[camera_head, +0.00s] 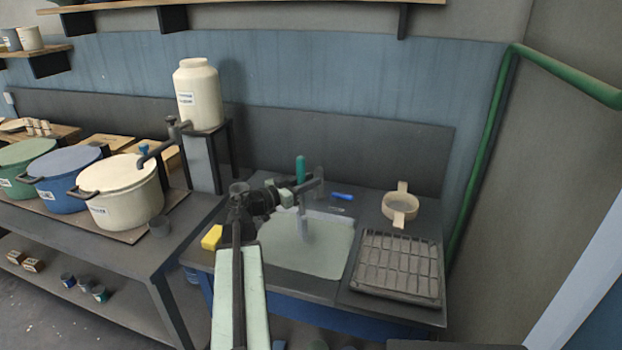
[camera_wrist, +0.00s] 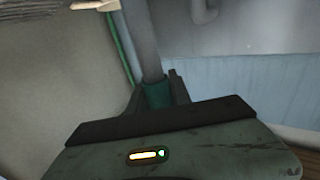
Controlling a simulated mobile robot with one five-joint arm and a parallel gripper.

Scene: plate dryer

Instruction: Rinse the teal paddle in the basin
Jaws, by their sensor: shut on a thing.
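My gripper (camera_head: 302,186) is shut on the teal handle of the paddle (camera_head: 301,168), which stands roughly upright above the jaws. The wrist view shows the dark fingers (camera_wrist: 157,95) closed on the teal grip (camera_wrist: 156,94), with a grey shaft (camera_wrist: 141,40) running from it. In the head view a grey part (camera_head: 302,222) reaches down below my gripper over the basin (camera_head: 330,258). The basin is pale green, set in the dark counter. I cannot tell whether the paddle's lower end touches anything in it.
A yellow block (camera_head: 211,238) lies left of the basin. A slatted rack (camera_head: 398,265) stands at its right, with a beige strainer (camera_head: 400,207) behind. A small blue item (camera_head: 342,195) lies behind the basin. A cream tank (camera_head: 199,95) and large pots (camera_head: 120,190) are at left.

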